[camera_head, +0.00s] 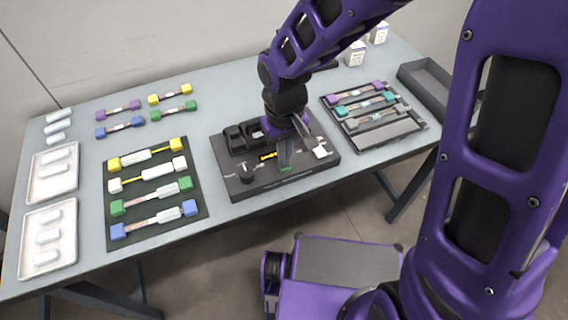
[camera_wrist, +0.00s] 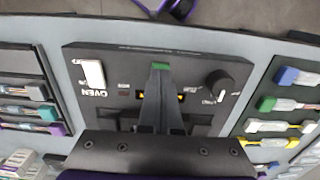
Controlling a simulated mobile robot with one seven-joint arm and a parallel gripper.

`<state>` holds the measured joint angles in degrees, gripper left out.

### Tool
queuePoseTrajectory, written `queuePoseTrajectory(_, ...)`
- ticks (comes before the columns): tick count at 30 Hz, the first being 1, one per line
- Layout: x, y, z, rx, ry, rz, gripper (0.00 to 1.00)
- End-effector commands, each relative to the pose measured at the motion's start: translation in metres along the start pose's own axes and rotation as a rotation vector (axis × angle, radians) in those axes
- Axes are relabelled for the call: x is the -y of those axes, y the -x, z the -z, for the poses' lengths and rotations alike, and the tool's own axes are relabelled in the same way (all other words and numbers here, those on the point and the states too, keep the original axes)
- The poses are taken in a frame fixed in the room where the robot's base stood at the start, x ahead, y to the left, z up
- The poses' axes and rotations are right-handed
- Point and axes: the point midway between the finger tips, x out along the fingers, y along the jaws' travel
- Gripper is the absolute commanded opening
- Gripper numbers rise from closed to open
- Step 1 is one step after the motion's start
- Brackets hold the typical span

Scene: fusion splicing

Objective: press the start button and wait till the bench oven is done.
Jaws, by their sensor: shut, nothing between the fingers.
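The bench oven is a dark flat unit (camera_head: 225,160) in the middle of the table; its top also shows in the wrist view (camera_wrist: 85,110), lettered "OVEN". A green start button (camera_wrist: 160,66) sits near its front edge, also seen in the head view (camera_head: 285,168). My gripper (camera_wrist: 160,72) is shut and empty, its fingertips at the green button, partly covering it; I cannot tell if they touch it. A black knob (camera_wrist: 220,83) and a white block (camera_wrist: 92,73) sit on either side. A yellow strip (camera_wrist: 181,97) shows beside the fingers, its middle hidden.
A dark mat (camera_head: 197,222) with several coloured fibre holders lies left of the oven. A tray (camera_head: 420,131) with more holders lies right, beside an empty grey bin (camera_head: 428,83). White trays (camera_head: 50,211) with pale pieces stand far left. More holders lie at the back left.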

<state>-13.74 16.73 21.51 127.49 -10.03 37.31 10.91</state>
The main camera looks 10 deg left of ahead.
Motion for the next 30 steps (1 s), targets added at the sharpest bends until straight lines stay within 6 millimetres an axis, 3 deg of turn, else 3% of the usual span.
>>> queuePoseTrajectory(10,0.000,0.003,0.000,0.000,0.000,0.000,0.00)
queuePoseTrajectory(30,0.000,0.056,0.000,0.000,0.000,0.000,0.00)
